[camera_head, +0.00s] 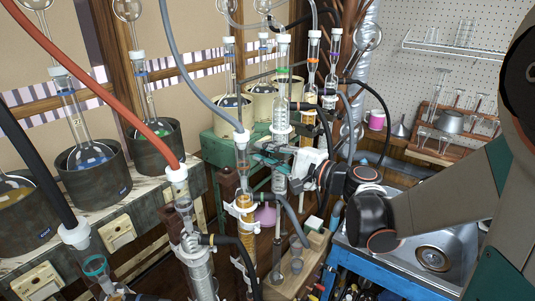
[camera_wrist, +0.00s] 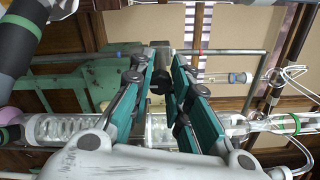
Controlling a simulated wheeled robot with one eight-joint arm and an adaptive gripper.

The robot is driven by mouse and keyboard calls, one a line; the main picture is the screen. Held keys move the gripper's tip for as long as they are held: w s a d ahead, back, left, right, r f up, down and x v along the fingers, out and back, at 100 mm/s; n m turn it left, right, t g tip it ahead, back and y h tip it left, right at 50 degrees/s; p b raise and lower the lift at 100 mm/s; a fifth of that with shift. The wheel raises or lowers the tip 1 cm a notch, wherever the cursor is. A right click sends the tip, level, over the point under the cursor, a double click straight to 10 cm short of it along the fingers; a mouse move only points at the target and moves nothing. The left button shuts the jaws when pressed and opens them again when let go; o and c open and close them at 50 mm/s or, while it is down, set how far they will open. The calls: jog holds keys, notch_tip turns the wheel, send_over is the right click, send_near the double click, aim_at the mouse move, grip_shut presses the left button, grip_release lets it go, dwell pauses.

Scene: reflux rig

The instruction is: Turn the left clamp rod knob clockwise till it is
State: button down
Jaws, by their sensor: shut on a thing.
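My gripper (camera_head: 268,154) reaches in from the right, between the glass columns in the middle of the rig. In the wrist view its two teal-padded fingers (camera_wrist: 163,75) close in on a small dark clamp knob (camera_wrist: 157,82). The jaws are shut on this knob, with a grey metal end piece beyond it. The fingers partly hide the knob, and its turn angle cannot be read. In the head view I cannot make out the knob behind the fingers.
A glass condenser (camera_wrist: 75,129) runs close behind the fingers. Nearby stand another glass column (camera_head: 282,95) and an amber-filled column (camera_head: 246,225). A sink (camera_head: 435,245) lies at the right.

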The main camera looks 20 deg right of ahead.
jog(key=shift+m, duration=0.4)
jog(key=c, duration=1.5)
grip_release()
jog(key=shift+d, duration=0.1)
jog(key=shift+o, duration=0.2)
jog(key=v, duration=1.2)
